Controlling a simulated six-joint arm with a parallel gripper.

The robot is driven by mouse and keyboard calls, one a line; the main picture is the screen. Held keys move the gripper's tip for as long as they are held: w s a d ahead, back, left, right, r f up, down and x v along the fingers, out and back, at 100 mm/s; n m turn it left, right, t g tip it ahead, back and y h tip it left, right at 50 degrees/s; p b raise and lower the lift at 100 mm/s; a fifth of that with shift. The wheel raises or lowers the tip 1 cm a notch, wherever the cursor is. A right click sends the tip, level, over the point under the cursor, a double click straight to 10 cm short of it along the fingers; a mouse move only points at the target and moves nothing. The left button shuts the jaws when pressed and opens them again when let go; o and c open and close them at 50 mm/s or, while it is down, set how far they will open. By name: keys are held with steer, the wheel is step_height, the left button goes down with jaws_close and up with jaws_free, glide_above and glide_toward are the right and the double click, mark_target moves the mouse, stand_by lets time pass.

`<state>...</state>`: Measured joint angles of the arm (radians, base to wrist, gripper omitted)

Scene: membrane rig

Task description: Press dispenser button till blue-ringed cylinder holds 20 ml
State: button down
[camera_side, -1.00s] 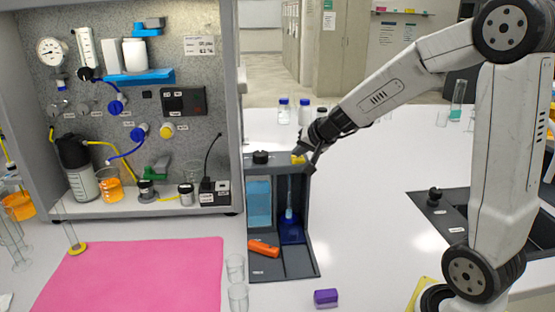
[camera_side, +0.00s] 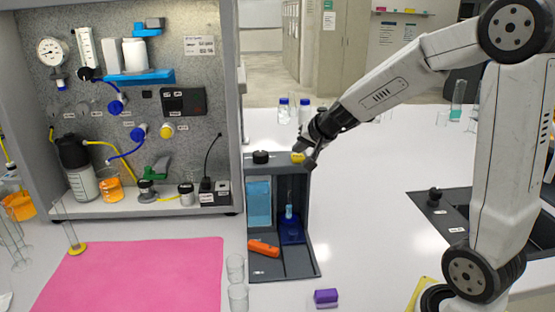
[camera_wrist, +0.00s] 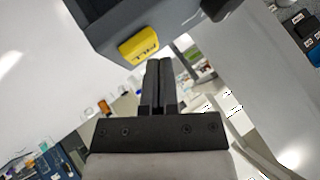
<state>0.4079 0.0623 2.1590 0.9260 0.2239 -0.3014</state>
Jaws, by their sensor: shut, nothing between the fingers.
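The dark grey dispenser (camera_side: 311,215) stands mid-bench with a blue-filled tank (camera_side: 259,203) on its left side. Its yellow button (camera_side: 298,157) is on top at the right; the wrist view shows it marked FILL (camera_wrist: 139,45). A narrow cylinder (camera_side: 289,211) with light blue liquid low in it stands upright in the right bay on a blue base. The liquid level is too small to read against marks. My gripper (camera_side: 309,163) is shut and empty, just right of the button; in the wrist view its fingertips (camera_wrist: 158,63) appear apart from the button.
A black knob (camera_side: 260,157) sits on the dispenser's top left. An orange object (camera_side: 263,248) lies in its front tray. A yellow-based cylinder (camera_side: 75,240) stands beside the pink mat (camera_side: 140,280). A purple block (camera_side: 326,297) lies in front.

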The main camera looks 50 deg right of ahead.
mark_target(300, 158)
steer(key=shift+r, duration=0.35)
steer(key=shift+r, duration=0.15)
steer(key=shift+r, duration=2.35)
steer(key=s+a+f+n+g+y, duration=0.1)
steer(key=s+a+f+n+g, duration=0.5)
steer(key=s+a+f+n, duration=0.4)
steer(key=s+a+f, duration=0.5)
steer(key=f, duration=0.4)
steer(key=shift+s+a+n, duration=0.2)
steer(key=shift+s+n, duration=0.05)
steer(key=shift+n, duration=0.15)
stand_by(1.1)
